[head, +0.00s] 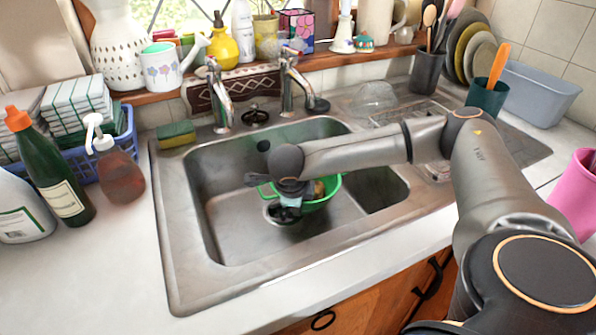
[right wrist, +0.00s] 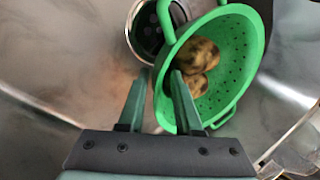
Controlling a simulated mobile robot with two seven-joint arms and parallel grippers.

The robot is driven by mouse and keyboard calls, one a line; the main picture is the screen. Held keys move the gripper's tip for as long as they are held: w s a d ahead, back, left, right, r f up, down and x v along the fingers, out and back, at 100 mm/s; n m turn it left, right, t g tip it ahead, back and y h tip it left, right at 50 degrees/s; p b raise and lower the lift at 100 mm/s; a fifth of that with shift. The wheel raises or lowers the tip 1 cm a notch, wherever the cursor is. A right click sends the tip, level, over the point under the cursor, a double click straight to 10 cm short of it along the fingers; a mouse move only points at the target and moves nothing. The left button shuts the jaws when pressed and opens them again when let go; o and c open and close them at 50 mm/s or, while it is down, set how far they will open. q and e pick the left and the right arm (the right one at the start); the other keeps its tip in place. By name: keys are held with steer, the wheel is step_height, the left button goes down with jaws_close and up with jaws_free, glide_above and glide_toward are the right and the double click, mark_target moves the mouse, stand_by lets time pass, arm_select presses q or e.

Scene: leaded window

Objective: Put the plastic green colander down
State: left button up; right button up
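The plastic green colander (head: 327,196) is low in the sink basin, mostly behind my right gripper in the head view. In the right wrist view the colander (right wrist: 246,60) holds brownish potatoes (right wrist: 197,58) and has loop handles. My right gripper (head: 289,213) reaches down into the basin at the colander's left side. In the right wrist view its fingers (right wrist: 161,78) stand on either side of the colander's rim, one inside and one outside, closed on it. I cannot tell whether the colander touches the basin floor. My left gripper is out of view.
The steel sink (head: 235,238) has a drain (right wrist: 146,28) beside the colander and a smaller basin at right. Taps (head: 218,95) stand behind. A soap bottle (head: 115,170) and green bottle (head: 48,170) are at left. A pink container (head: 578,190) is at right.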

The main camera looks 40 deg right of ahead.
steer(key=shift+r, duration=0.3)
steer(key=v, duration=1.1)
steer(key=shift+s+a+r+p, duration=0.15)
steer(key=shift+r+p, duration=0.15)
steer(key=shift+p, duration=0.1)
